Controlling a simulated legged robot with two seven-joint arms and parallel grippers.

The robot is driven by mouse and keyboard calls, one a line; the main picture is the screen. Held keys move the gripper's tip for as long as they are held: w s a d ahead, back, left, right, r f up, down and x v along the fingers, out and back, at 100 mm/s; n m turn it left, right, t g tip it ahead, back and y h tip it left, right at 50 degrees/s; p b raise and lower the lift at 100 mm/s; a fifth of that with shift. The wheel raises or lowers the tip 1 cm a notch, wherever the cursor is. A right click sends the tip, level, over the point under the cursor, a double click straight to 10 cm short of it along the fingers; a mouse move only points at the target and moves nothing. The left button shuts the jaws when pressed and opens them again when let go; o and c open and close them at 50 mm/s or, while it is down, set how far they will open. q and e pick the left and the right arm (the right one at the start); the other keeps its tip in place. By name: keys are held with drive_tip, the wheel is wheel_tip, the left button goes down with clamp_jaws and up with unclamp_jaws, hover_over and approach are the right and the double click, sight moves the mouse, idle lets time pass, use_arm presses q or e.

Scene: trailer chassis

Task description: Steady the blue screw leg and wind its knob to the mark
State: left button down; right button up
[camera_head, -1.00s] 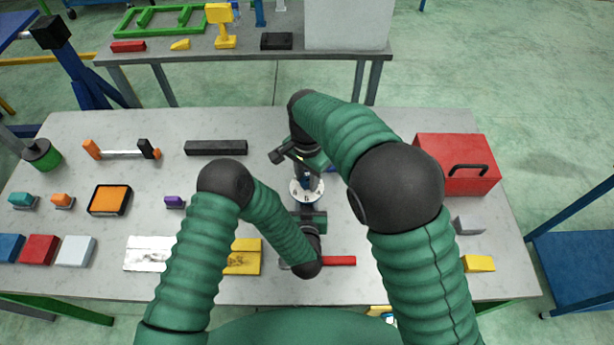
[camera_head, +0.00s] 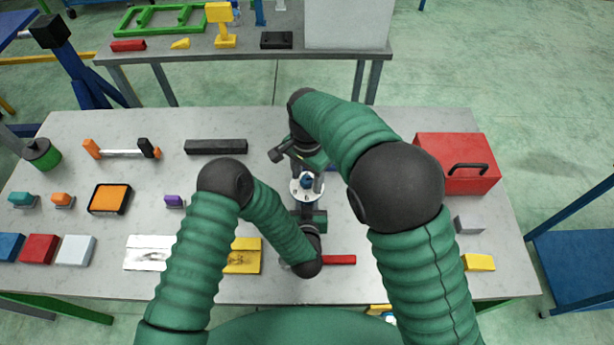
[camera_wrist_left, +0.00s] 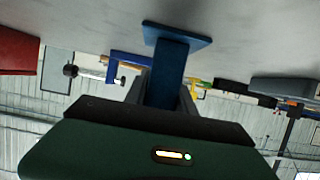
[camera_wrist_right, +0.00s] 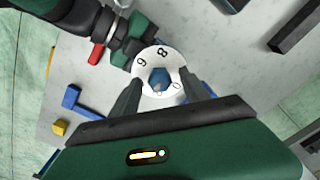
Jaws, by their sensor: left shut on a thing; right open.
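The blue screw leg (camera_wrist_left: 170,75) stands on a square blue foot (camera_wrist_left: 178,33), which appears upside down at the top of the left wrist view. My left gripper (camera_wrist_left: 168,95) is shut on its shaft; the head view shows it just in front of the dial. A white dial (camera_wrist_right: 150,88) with dark numbers, 6, 8 and 0 among them, surrounds the blue knob (camera_wrist_right: 159,80) on top. It also shows in the head view (camera_head: 307,181). My right gripper (camera_wrist_right: 166,95) is open above the dial, its fingers either side of the knob. The mark cannot be made out.
A red toolbox (camera_head: 460,165) stands to the right. A black bar (camera_head: 215,147) lies left of the leg. A red-handled tool (camera_head: 338,260) and yellow piece (camera_head: 245,258) lie near the front. Several small blocks fill the left side. The table behind the leg is mostly clear.

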wheel_tip(320, 180, up, 12)
drive_tip(key=shift+f, duration=0.2)
drive_tip(key=shift+f, duration=0.1)
drive_tip(key=g+y, duration=0.4)
drive_tip(key=g, duration=0.1)
approach(307, 179)
drive_tip(key=s+f, duration=0.4)
drive_tip(key=f, duration=0.1)
drive_tip(key=shift+f, duration=0.2)
drive_tip(key=w+d+f+m+y, duration=0.35)
drive_tip(key=d+m+y, duration=0.35)
drive_tip(key=y, duration=0.6)
drive_tip(key=shift+n, duration=0.4)
drive_tip(key=x, duration=1.1)
drive_tip(key=shift+s+f, duration=0.25)
drive_tip(key=shift+s, duration=0.05)
clamp_jaws()
